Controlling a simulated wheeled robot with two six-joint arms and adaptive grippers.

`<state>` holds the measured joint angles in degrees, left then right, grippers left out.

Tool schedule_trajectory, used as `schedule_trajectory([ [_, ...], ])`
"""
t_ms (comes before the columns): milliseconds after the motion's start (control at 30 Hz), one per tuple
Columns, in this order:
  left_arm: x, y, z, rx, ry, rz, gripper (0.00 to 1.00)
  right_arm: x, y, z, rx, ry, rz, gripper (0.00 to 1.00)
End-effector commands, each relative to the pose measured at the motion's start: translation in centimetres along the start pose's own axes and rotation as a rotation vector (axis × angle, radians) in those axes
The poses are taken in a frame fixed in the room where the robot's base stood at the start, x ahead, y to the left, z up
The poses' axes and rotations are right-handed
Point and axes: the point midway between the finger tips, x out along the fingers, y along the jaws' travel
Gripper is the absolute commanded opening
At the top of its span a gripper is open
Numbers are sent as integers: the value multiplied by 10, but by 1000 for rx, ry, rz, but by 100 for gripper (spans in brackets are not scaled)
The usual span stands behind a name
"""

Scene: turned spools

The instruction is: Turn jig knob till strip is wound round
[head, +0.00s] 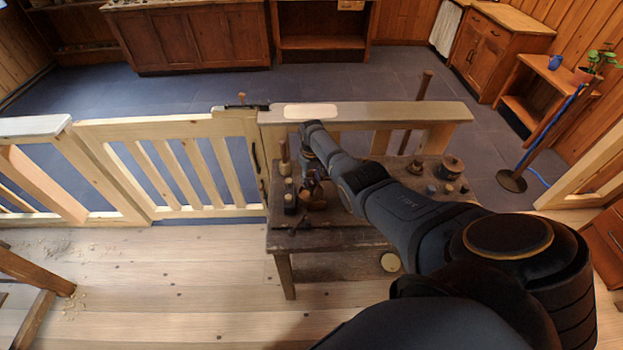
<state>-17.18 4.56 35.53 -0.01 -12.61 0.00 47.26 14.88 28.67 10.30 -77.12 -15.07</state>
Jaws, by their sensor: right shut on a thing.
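A dark wooden workbench (345,237) stands in the middle of the view, against a pale wooden railing. My right arm reaches over it from the lower right, and my right gripper (312,180) points down at the bench's left part. It is shut at the small brown wooden jig (316,203); the jig's knob is mostly hidden by the gripper and too small to make out. I cannot make out the strip or how far it is wound. My left gripper is not in view.
A post-like wooden piece (284,158) and a small dark block (290,203) stand left of the jig. A round spool-like piece (451,168) sits at the bench's right. A slatted gate (180,170) adjoins the railing. The floor left of the bench is mostly clear.

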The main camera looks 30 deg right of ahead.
Motion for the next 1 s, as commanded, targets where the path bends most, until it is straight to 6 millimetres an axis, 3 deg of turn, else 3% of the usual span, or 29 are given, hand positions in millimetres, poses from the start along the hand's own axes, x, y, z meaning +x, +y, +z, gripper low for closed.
schedule_trajectory([
  [1000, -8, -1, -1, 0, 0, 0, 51, -2, 0, -1, 901, 3, 0, 6],
])
